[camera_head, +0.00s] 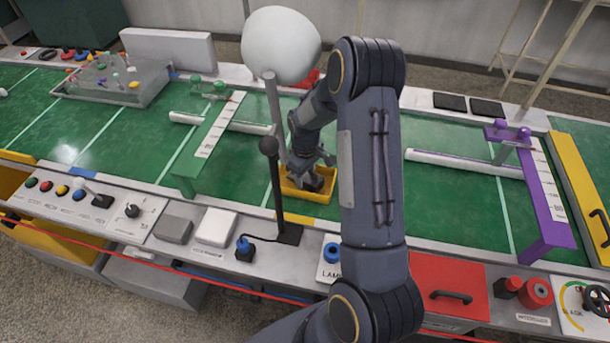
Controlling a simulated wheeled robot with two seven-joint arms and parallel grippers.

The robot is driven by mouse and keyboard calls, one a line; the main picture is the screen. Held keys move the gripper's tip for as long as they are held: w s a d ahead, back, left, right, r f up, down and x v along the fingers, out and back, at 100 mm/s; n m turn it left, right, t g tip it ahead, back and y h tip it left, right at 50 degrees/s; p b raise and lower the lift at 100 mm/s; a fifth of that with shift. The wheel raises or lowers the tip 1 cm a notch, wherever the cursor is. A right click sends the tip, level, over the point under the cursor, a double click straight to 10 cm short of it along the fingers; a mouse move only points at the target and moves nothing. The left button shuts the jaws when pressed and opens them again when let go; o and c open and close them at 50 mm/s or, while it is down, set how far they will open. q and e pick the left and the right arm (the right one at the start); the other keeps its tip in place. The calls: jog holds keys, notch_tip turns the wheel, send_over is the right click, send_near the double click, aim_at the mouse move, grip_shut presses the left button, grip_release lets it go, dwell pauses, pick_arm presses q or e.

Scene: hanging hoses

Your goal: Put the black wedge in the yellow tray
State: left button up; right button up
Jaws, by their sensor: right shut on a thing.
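The yellow tray (311,196) stands on the green table top near the middle, partly hidden by my right arm. My right gripper (312,172) points down over the tray and is shut on a dark piece, the black wedge (316,184). The wedge is low, within the tray's outline. I cannot tell whether it touches the tray floor, as the fingers and arm cover much of it. My left gripper is not in view.
A lamp with a white globe (280,45) and grey post stands just left of my right arm. A green gate-like frame (209,142) is to the left, a purple one (543,195) to the right. A black stick (275,185) rises at the front edge.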

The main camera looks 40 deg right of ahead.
aim_at(305, 176)
jog(key=shift+f, duration=0.35)
jog(key=shift+f, duration=0.1)
jog(key=shift+f, duration=0.15)
jog(key=o, duration=1)
jog(key=shift+o, duration=0.2)
notch_tip(305, 176, up, 13)
jog(key=shift+f, duration=0.2)
